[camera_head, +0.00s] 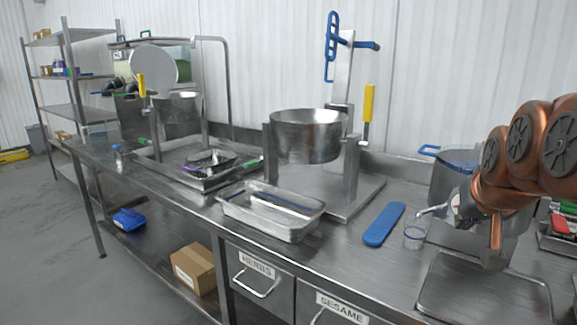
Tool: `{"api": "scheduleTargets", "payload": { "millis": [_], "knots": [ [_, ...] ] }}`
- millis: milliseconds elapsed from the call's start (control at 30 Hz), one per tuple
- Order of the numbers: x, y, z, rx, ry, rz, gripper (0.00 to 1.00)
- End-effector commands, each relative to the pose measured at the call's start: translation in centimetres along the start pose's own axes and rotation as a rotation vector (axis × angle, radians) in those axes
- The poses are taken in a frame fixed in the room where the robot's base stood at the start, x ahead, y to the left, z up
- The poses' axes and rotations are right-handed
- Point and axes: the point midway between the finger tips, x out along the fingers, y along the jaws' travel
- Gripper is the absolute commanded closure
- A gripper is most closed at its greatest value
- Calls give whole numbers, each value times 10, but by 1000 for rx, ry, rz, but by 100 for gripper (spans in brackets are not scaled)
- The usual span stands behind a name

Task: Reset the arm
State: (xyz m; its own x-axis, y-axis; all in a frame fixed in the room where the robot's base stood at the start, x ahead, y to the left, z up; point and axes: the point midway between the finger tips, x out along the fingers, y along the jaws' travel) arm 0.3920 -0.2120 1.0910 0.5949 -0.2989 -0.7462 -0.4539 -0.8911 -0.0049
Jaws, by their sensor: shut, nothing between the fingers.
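My copper-coloured arm comes in from the right edge. My gripper (424,211) is at the left end of the wrist, shut and empty, with thin silvery tips pointing left. It is above the steel worktop (365,265), in front of a tall steel pot (443,185) with a blue handle. A small clear cup (414,236) stands just below the tips in the picture; I cannot tell whether they touch it. The arm hides part of the pot and the worktop behind it.
A blue flat tool (384,224) lies left of the cup. A steel tray (272,211) and a stand with a round steel bowl (307,136) are further left. A flat steel plate (484,292) lies at the front right. Red and green items (562,222) are at the right edge.

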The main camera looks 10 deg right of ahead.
Motion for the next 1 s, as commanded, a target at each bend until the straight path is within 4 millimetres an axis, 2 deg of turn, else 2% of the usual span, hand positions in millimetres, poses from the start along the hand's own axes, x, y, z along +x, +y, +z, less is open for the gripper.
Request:
{"api": "scheduleTargets", "payload": {
  "millis": [33,167,200,267,400,500,700,1000],
  "knots": [
    [18,-18,28,-30,-62,-25,100],
    [47,-54,93,-100,-214,-74,100],
    [54,-64,116,-122,-266,-87,100],
    [63,-78,148,-157,-338,-104,100],
    [75,-101,228,-246,-511,-132,100],
    [77,-108,276,-301,-619,-138,100],
    [74,-111,341,-379,-764,-136,100],
    [64,-100,410,-470,-927,-116,100]
  ]
}}
